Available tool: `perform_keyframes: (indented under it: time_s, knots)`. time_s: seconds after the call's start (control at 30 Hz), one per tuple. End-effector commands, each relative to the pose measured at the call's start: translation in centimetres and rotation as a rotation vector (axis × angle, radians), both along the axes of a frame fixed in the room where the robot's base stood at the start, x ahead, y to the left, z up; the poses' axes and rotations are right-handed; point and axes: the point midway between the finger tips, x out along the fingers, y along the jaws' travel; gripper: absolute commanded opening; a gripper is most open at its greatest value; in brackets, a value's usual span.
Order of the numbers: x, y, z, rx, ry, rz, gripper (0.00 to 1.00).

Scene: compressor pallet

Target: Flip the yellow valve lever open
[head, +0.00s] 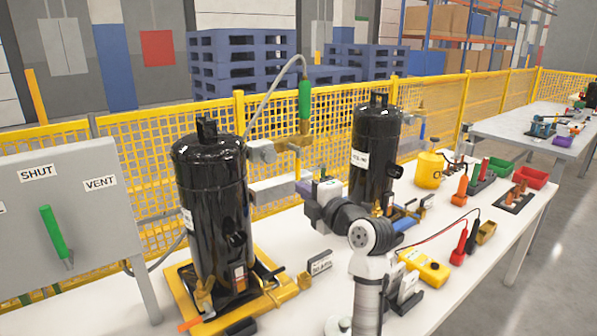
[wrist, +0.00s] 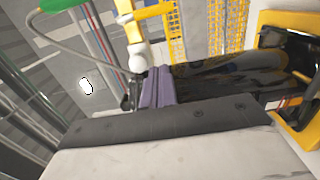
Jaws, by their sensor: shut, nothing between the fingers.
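My gripper (head: 306,188) is shut and empty, beside the upper right of the near black compressor (head: 212,215). In the wrist view its purple fingers (wrist: 157,88) lie together. A brass-yellow valve fitting (head: 300,142) sits behind and above it, under a green hose grip (head: 305,100). In the wrist view, a yellow bar (wrist: 154,10) and a yellow fitting with a pale round end (wrist: 136,50) show beyond the fingertips. I cannot tell for sure which of these is the lever, or its exact angle.
The near compressor stands on a yellow pallet (head: 178,290). A second black compressor (head: 373,150) is close to my arm. A grey panel marked SHUT and VENT (head: 80,235) stands at the left. A yellow meter (head: 425,266) lies at the right. Yellow mesh fencing (head: 450,125) runs behind.

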Motion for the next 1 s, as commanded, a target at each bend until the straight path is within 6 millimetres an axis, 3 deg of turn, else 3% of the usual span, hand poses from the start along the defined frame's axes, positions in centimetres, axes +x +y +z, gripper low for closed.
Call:
perform_keyframes:
  time_s: [0.33,0.6,1.0]
  knots:
    - [6.2,4.2,0.5,0.0,0.002,0.003,0.0]
    - [8.7,1.6,0.3,-0.001,0.001,-0.001,0.0]
    - [9.0,1.3,0.0,-0.001,-0.001,-0.001,0.0]
